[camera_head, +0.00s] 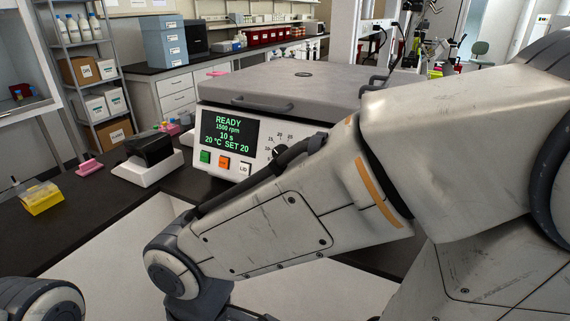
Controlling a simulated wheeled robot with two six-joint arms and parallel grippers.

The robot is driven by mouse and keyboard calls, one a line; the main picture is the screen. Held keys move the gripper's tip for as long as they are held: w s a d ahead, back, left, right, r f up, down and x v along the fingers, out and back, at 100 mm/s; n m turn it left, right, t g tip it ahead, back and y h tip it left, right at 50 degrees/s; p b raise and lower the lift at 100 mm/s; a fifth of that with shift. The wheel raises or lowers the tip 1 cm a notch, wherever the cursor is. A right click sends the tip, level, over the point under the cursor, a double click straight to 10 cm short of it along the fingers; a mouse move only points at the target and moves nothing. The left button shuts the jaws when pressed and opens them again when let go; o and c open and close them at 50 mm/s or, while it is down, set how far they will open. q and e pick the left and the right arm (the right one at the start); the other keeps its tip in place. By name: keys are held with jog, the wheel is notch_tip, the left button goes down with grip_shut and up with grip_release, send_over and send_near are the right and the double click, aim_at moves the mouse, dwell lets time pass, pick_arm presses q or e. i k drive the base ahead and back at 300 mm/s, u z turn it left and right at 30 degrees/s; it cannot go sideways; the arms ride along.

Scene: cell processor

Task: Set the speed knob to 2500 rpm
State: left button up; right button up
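The cell processor (217,168) is a white benchtop machine with a closed grey lid (290,83) at the middle of the head view. Its dark screen (230,130) shows green text: READY, 1500 rpm, 10 s, 20 °C SET 20. The black speed knob (280,151) sits right of the screen, with scale numbers around it. My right arm crosses in front and hides the knob's right side and the front panel's right part. Neither gripper is in view; only a joint of my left arm shows at the bottom left.
Below the screen are a green button (206,157), an orange button (224,162) and a white LID button (245,168). A black-and-white device (149,157), a pink item (89,167) and a yellow box (41,198) stand left on the dark bench (110,208). The bench front-left is clear.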

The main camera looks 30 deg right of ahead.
aim_at(278, 150)
jog(key=z, duration=1.3)
jog(key=i, duration=0.2)
jog(key=u, duration=0.45)
